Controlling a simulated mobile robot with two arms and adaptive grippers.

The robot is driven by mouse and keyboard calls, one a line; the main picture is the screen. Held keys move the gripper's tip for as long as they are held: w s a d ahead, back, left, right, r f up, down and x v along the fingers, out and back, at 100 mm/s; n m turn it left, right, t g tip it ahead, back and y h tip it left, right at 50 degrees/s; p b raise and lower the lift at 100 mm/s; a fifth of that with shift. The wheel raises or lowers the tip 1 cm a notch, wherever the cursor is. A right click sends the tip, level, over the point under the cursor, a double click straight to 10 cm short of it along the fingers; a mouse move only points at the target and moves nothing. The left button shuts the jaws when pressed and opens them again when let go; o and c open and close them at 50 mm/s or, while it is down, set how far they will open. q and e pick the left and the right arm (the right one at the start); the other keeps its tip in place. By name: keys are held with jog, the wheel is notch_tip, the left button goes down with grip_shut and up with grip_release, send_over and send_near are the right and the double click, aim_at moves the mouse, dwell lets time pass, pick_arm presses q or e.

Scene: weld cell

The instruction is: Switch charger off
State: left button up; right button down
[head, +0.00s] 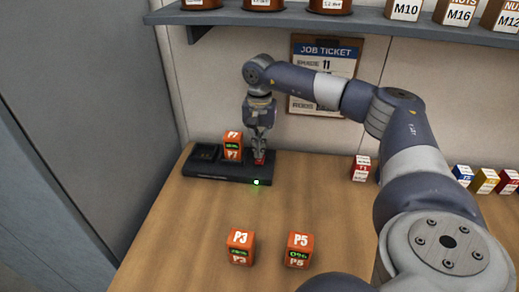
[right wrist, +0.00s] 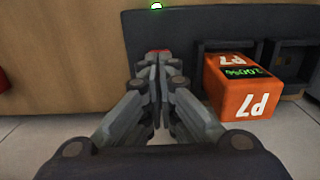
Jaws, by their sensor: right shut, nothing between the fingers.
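The black charger (head: 208,171) lies on the wooden table against the back wall; it also shows in the right wrist view (right wrist: 190,22). A green light (head: 256,182) glows on its front edge. The orange P7 battery (head: 232,146) stands in one of its bays; the other bay, left of it, looks empty. A red switch (right wrist: 158,51) is at the charger's right end, mostly hidden by my fingers. My right gripper (head: 259,154) is shut and empty, pointing down with its fingertips at the red switch. I cannot tell whether they touch it. My left gripper is out of view.
Orange batteries P3 (head: 241,247) and P5 (head: 299,250) stand at the table's front. A red box (head: 361,168) and several coloured boxes (head: 484,181) are to the right. A shelf (head: 350,22) runs above, with a job ticket (head: 305,107) below it. The table's middle is clear.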

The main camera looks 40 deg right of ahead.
aim_at(260, 160)
jog(key=shift+s+f+b, duration=0.1)
jog(key=shift+f+b, duration=0.85)
jog(key=shift+f, duration=0.65)
dwell(1.1)
jog(key=shift+r+p, duration=0.95)
jog(key=shift+r, duration=0.15)
jog(key=shift+r+p, duration=1.85)
jog(key=shift+r, duration=0.6)
